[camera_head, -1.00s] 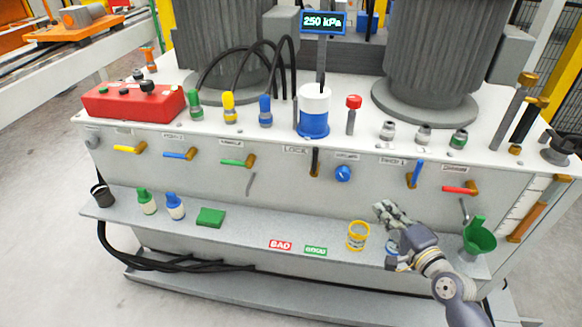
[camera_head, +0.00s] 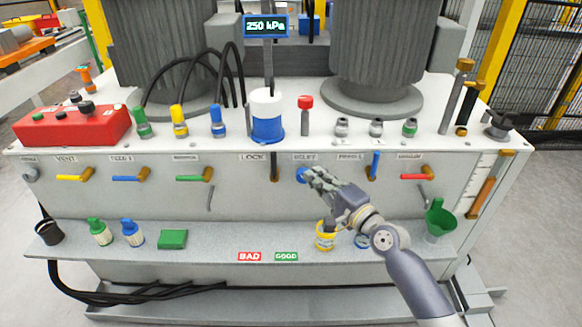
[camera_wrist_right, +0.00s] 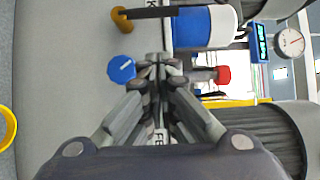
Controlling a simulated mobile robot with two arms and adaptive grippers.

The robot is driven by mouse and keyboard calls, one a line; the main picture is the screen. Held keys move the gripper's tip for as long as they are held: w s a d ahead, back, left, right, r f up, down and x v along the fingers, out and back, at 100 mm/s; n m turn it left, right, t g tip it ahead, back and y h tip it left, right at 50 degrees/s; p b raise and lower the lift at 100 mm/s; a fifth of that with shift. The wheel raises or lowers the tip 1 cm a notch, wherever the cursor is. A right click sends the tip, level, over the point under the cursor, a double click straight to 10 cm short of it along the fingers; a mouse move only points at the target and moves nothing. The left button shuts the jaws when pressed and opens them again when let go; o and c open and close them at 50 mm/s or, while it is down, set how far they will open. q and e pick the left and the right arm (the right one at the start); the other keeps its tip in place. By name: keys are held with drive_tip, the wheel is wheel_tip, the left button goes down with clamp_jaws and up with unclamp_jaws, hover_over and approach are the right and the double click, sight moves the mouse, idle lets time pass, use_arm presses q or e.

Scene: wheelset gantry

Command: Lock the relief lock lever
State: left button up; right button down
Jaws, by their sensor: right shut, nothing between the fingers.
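The lock lever (camera_head: 274,164), a black handle on a brass pivot, stands upright on the front panel under the "LOCK" label. In the right wrist view the black handle (camera_wrist_right: 150,13) is near the top edge. The blue relief knob (camera_head: 300,174) is just right of it, partly hidden by my right gripper; it shows whole in the wrist view (camera_wrist_right: 121,69). My right gripper (camera_head: 316,180) is shut and empty, in front of the panel near the knob and to the right of the lever. Contact with the knob cannot be told. My left gripper is out of view.
Other levers, yellow (camera_head: 72,178), blue (camera_head: 128,179), green (camera_head: 192,178) and red (camera_head: 415,177), line the panel. The shelf below holds bottles, a green block (camera_head: 173,239), a yellow-rimmed can (camera_head: 325,236) and a green funnel (camera_head: 438,218). A blue-and-white cylinder (camera_head: 267,118) stands above the lever.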

sight(274, 163)
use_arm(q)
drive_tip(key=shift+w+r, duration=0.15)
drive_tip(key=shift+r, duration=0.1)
use_arm(e)
drive_tip(key=w+a, duration=0.4)
drive_tip(key=a, duration=0.2)
drive_tip(key=shift+w+a, duration=0.25)
drive_tip(key=shift+w, duration=0.05)
